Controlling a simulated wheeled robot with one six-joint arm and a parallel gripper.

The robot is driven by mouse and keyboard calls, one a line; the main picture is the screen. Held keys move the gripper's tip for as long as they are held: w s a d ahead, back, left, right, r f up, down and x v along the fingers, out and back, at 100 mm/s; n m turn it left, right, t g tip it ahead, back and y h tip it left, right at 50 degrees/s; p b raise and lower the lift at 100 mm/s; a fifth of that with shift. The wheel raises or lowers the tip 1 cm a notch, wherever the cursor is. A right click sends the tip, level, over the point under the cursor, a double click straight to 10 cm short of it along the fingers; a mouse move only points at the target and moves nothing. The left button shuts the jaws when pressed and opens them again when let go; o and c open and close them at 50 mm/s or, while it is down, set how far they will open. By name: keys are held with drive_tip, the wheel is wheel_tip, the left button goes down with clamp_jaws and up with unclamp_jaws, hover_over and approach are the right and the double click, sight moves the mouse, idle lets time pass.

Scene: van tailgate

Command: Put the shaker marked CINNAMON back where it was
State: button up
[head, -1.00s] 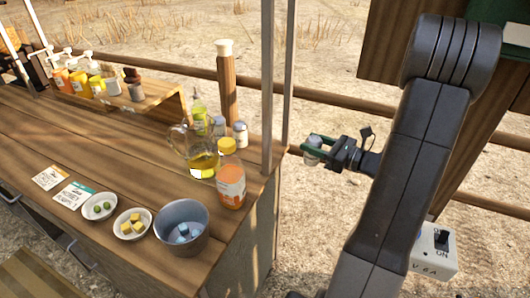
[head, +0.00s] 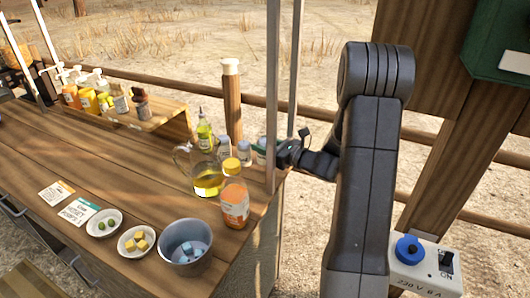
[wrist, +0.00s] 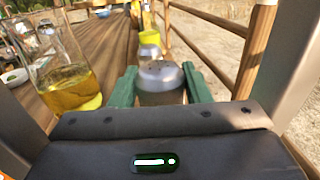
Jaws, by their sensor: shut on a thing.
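My gripper (head: 263,150) is at the right end of the wooden counter (head: 120,175), by the upright metal post. In the wrist view its green fingers are shut on a shaker (wrist: 162,76) with a grey perforated lid. The held shaker looks upright; its label is not readable, so I cannot confirm CINNAMON. In the head view it is partly hidden by the gripper and post. Two similar shakers stand left of the gripper, one farther left (head: 225,144) and one nearer (head: 243,152). I cannot tell whether the held shaker touches the counter.
A glass jug of yellow oil (head: 207,182) and an orange-labelled bottle (head: 234,207) stand in front of the shakers. A squeeze bottle (head: 204,133) is behind. The metal post (head: 272,90) is close to my gripper. A grey bucket (head: 186,246) and small bowls stand nearer the front.

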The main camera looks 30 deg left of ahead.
drive_tip(key=shift+f, duration=1.55)
drive_tip(key=shift+f, duration=0.15)
drive_tip(key=o, duration=1)
drive_tip(key=shift+d+r, duration=0.15)
drive_tip(key=shift+r, duration=0.05)
drive_tip(key=d, duration=0.8)
drive_tip(key=d+b, duration=0.1)
drive_tip(key=d, duration=0.2)
drive_tip(key=shift+s+d, duration=0.25)
drive_tip(key=shift+d, duration=0.15)
